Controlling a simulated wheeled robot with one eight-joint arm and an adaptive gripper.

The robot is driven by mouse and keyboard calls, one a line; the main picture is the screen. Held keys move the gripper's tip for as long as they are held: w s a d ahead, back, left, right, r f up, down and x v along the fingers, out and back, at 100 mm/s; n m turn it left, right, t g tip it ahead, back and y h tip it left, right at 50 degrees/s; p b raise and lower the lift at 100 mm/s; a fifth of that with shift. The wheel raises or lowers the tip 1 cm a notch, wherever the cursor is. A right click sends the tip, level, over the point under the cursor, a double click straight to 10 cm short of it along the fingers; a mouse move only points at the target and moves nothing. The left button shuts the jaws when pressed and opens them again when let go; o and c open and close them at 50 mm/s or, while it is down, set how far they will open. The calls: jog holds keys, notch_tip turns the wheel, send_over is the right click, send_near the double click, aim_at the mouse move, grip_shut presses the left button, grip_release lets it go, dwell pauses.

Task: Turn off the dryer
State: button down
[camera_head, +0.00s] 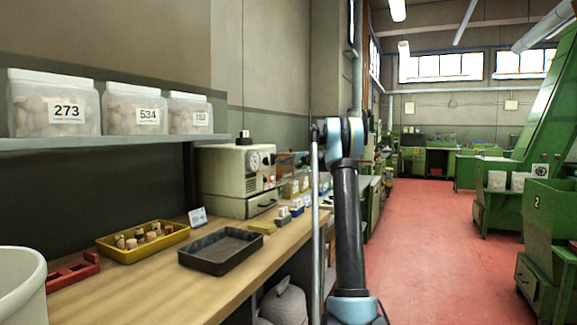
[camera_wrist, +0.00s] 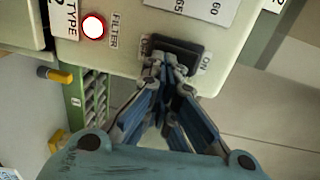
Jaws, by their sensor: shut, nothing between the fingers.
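The dryer (camera_head: 238,180) is a cream box with a round dial on its front, standing at the back of the workbench in the head view. In the wrist view a cream panel (camera_wrist: 118,62) fills the top, with a black switch (camera_wrist: 165,45) and a white label reading ON at its right end. Another label at the switch's left end is partly hidden. My gripper (camera_wrist: 174,68) is shut and empty, its fingertips at the lower edge of the switch. I cannot tell whether they touch it or which way the switch is set.
A red-and-white round light (camera_wrist: 94,26) sits left of the switch. On the workbench (camera_head: 170,287) are a yellow tray (camera_head: 112,251) of corks and a black tray (camera_head: 212,263). The red floor (camera_head: 432,240) at right is open.

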jog(key=shift+a, duration=0.1)
jog(key=s+d+f, duration=0.2)
jog(key=s+d, duration=0.5)
jog(key=d, duration=0.5)
jog(key=shift+f, duration=0.4)
jog(key=s+a+f+n+g+h, duration=0.1)
jog(key=s+a+f+g+h, duration=0.2)
jog(key=s, duration=0.8)
jog(key=s+a+f+n+h, duration=0.15)
jog(key=s+a, duration=0.25)
jog(key=s, duration=0.7)
jog(key=s+a+f+n+g+h, duration=0.1)
jog(key=s+a+f+g+h, duration=0.2)
jog(key=s, duration=0.8)
jog(key=s+d+f+n+h, duration=0.1)
jog(key=s+d+f+h, duration=0.1)
jog(key=s+f, duration=0.6)
jog(key=s+d+f+n+h, duration=0.1)
jog(key=s+d+f+h, duration=0.1)
jog(key=s+f, duration=0.6)
jog(key=s+d+f+n+h, duration=0.1)
jog(key=s+d+f+h, duration=0.2)
jog(key=s+f, duration=0.5)
jog(key=s, duration=1)
jog(key=shift+d+g, duration=0.15)
jog(key=shift+g, duration=0.15)
